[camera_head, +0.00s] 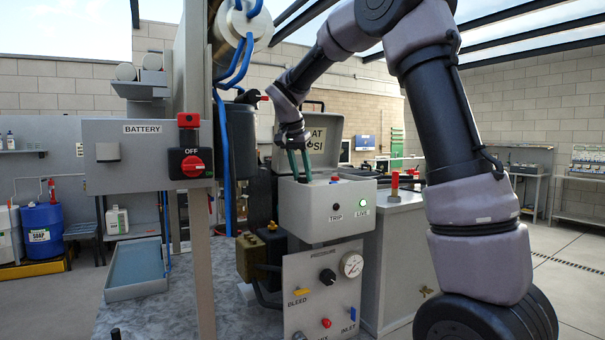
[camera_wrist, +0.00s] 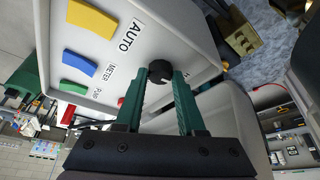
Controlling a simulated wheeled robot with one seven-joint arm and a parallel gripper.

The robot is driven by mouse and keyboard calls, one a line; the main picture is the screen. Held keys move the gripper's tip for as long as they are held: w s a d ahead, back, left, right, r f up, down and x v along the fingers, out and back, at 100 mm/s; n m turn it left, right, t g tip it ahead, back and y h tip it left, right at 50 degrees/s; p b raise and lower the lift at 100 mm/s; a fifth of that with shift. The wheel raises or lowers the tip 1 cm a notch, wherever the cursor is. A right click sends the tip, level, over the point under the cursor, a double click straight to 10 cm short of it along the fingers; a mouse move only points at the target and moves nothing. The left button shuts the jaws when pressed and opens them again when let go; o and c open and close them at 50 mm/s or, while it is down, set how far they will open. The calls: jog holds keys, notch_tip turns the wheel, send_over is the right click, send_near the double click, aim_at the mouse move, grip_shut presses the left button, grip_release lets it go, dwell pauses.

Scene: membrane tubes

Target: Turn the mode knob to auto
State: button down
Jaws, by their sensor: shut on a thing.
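The black mode knob (camera_wrist: 160,72) sits on the top face of a grey control box (camera_head: 326,208), near one edge in the wrist view. The word AUTO is printed on that face beside a yellow block, with blue and green blocks and smaller labels further along. My gripper (camera_wrist: 161,78) is shut on the knob, one green finger on either side of it. In the head view my gripper (camera_head: 298,172) points down at the box top. The knob is not discernible there, and its pointer direction is unclear.
A raised lid (camera_head: 312,135) stands behind the box. A red button (camera_head: 335,179) is close to my fingers. Below is a pressure panel (camera_head: 322,285); a battery box (camera_head: 140,160) is left.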

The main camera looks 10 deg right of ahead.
jog(key=shift+a+m+g, duration=0.1)
jog(key=shift+m+g, duration=0.2)
jog(key=shift+m, duration=0.6)
jog(key=c, duration=0.5)
grip_release()
jog(key=shift+w, duration=0.1)
jog(key=shift+r, duration=0.1)
jog(key=v, duration=0.7)
jog(key=shift+a+r, duration=0.1)
jog(key=shift+a, duration=0.15)
